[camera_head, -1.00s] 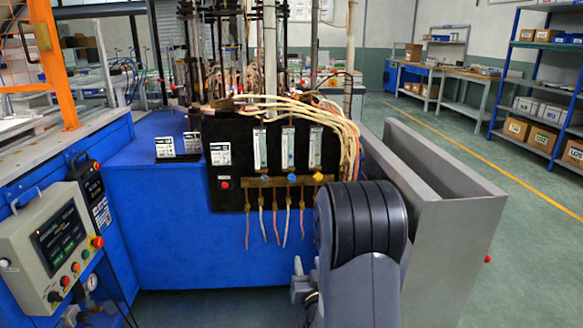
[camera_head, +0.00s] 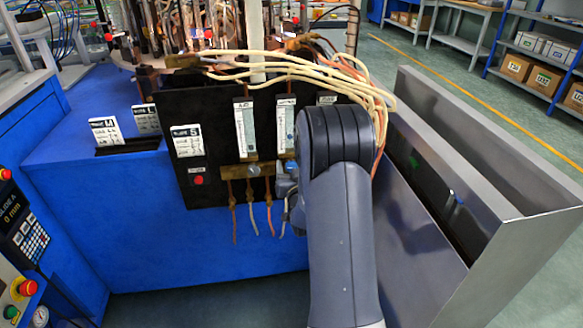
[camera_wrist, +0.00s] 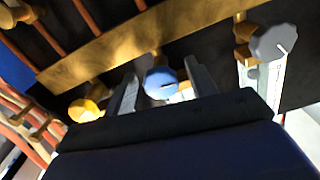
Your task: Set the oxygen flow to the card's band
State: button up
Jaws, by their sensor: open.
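A black panel (camera_head: 210,105) carries upright flow tubes, among them the left tube (camera_head: 246,128) and the middle tube (camera_head: 285,122). Their readings are too small to tell. A white card marked 5 (camera_head: 186,140) is on the panel's left; its band is not legible. In the wrist view, a blue knob (camera_wrist: 160,84) sits between the fingers of my open gripper (camera_wrist: 160,72); contact cannot be told. A yellow knob (camera_wrist: 84,109) and a grey knob (camera_wrist: 270,43) flank it on the brass bar (camera_wrist: 130,45).
A red button (camera_head: 198,180) sits below the card. Pale hoses (camera_head: 300,68) arch over the panel's top and thin tubes hang below the bar. A grey metal bin (camera_head: 490,190) stands right of my arm. More cards (camera_head: 105,130) stand on the blue bench at left.

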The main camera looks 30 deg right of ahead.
jog(key=shift+w, duration=0.2)
jog(key=c, duration=1)
jog(key=shift+o, duration=0.2)
jog(key=shift+f+n+b, duration=0.1)
jog(key=shift+n+b, duration=0.2)
jog(key=shift+b, duration=0.25)
